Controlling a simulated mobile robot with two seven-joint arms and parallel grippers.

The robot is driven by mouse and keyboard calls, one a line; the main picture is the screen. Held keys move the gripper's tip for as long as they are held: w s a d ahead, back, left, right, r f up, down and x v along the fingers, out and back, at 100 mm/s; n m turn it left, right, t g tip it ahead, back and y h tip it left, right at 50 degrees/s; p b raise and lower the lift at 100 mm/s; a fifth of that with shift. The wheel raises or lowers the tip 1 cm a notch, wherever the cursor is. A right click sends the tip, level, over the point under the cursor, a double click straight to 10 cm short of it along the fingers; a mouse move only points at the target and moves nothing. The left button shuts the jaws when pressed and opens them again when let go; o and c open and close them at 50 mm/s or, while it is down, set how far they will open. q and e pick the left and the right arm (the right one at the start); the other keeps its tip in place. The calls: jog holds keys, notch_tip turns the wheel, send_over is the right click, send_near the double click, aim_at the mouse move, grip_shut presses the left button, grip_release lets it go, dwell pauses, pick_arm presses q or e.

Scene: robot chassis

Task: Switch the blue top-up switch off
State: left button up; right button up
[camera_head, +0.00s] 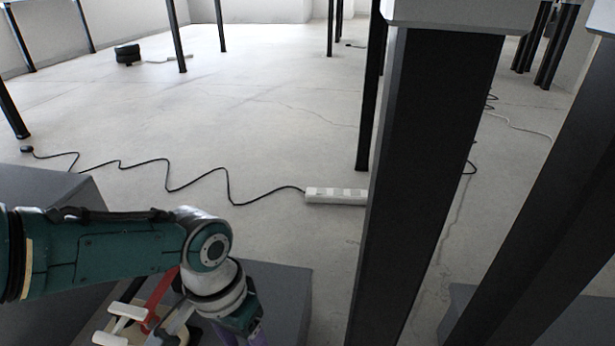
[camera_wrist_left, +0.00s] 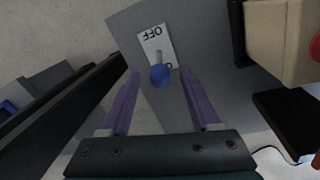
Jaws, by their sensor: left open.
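The blue switch knob (camera_wrist_left: 160,76) sits on a short grey lever in the left wrist view. Its white plate (camera_wrist_left: 145,41) has OFF printed upside down at the far end. A second label at the near end is partly hidden by the knob. The plate is on a grey panel (camera_wrist_left: 205,55). My left gripper (camera_wrist_left: 159,82) is open, with one purple finger on each side of the knob and a gap to both; contact is not visible. In the head view the left gripper (camera_head: 255,335) is cut off at the bottom edge, and the switch is not visible. My right gripper is not in view.
A beige block (camera_wrist_left: 282,42) stands right of the panel, and a dark bar (camera_wrist_left: 60,110) runs along the left. Dark table legs (camera_head: 425,150) stand right of my arm. A white power strip (camera_head: 335,196) lies on the floor.

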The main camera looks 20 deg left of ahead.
pick_arm(q)
jog(key=shift+c, duration=0.2)
grip_shut()
dwell(0.3)
